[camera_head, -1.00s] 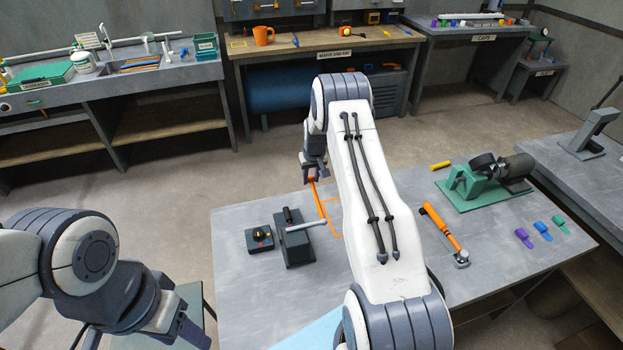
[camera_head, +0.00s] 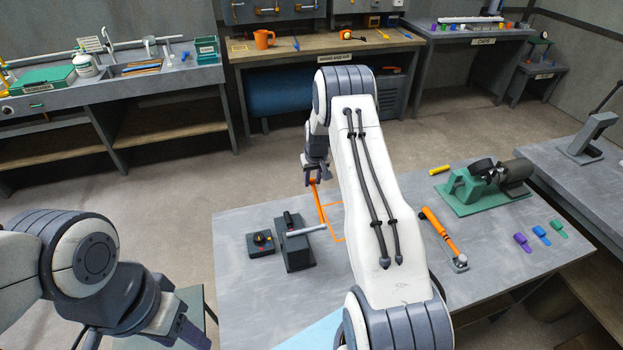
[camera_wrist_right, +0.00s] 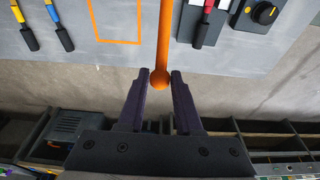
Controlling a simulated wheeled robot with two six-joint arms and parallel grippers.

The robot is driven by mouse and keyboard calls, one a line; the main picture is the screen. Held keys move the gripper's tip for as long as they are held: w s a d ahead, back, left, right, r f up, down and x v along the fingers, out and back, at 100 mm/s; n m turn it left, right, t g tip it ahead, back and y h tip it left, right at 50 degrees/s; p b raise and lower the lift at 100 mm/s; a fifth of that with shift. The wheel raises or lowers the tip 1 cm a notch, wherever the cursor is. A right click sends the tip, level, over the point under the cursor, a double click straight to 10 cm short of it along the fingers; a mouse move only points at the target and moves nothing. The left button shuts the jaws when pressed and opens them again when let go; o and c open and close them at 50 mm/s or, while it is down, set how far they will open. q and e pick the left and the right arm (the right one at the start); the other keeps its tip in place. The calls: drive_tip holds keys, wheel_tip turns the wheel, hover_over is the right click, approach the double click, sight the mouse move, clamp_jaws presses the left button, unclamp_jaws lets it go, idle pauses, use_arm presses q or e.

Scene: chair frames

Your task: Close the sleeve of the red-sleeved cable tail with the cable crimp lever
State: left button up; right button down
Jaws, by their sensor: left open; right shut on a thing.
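The cable crimp lever (camera_head: 321,204) is an orange rod with a ball end. Its lower end meets a light grey bar at a dark crimp block (camera_head: 296,249). My right gripper (camera_head: 314,180) is shut on the lever's ball end at the far table edge; the wrist view shows the ball (camera_wrist_right: 160,80) between the two fingers. My left gripper (camera_head: 190,335) is open and empty at the lower left, off the table's left edge.
A black box with a knob (camera_head: 261,243) stands left of the block. An orange square outline (camera_head: 337,239) is marked beside the lever. An orange-handled tool (camera_head: 440,228) and a green machine (camera_head: 466,186) are to the right.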

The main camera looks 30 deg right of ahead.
drive_tip(key=shift+s+a+r, duration=0.15)
drive_tip(key=shift+s+r, duration=0.25)
drive_tip(key=shift+r, duration=0.3)
drive_tip(key=shift+s+a+r+p, duration=0.1)
drive_tip(key=shift+s+r+p, duration=0.35)
drive_tip(key=shift+r+p, duration=0.2)
drive_tip(key=c, duration=0.5)
unclamp_jaws()
drive_tip(key=shift+f, duration=0.1)
